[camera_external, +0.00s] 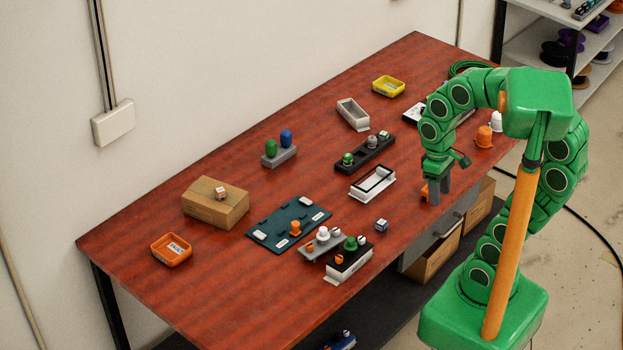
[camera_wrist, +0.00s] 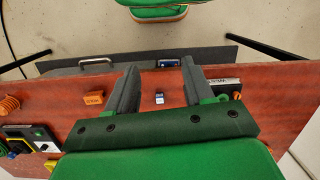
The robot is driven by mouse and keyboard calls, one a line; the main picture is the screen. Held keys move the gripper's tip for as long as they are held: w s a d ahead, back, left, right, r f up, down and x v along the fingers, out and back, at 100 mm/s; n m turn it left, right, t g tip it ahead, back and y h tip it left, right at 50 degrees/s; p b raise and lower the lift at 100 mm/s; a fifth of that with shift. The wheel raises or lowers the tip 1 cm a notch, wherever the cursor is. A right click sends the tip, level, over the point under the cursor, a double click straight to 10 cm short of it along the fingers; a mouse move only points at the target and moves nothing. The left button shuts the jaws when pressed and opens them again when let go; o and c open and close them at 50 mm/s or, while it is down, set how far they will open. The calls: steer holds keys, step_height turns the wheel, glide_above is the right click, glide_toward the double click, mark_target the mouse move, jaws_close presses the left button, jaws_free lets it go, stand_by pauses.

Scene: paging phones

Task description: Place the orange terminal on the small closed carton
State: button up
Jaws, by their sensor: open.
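A small orange terminal (camera_external: 424,193) lies on the red-brown table near its front edge. In the wrist view it is a labelled orange block (camera_wrist: 94,98), left of the left finger and outside the jaws. My gripper (camera_external: 439,202) points down beside it and partly hides it in the external view. The jaws (camera_wrist: 160,72) are open, with nothing held between them. The small closed carton (camera_external: 204,210) sits on the table's left part. A small white and orange cube (camera_external: 221,193) stands on its top.
A small blue-white cube (camera_external: 381,225) lies left of my gripper; the wrist view shows it too (camera_wrist: 159,98). A white open frame (camera_external: 372,184), a dark green board (camera_external: 270,229) and button blocks (camera_external: 347,262) lie between gripper and carton. An orange tray (camera_external: 171,251) is near the carton.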

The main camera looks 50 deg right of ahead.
steer(key=shift+s+d+f+m, duration=0.15)
steer(key=shift+s+f+m, duration=0.1)
steer(key=shift+s, duration=0.25)
steer(key=shift+s+d+f+m, duration=0.1)
steer(key=shift+s+f+m, duration=0.1)
steer(key=shift+s, duration=0.35)
steer(key=shift+s+d+f+m, duration=0.15)
steer(key=shift+s+f+m, duration=0.1)
steer(key=shift+s, duration=0.25)
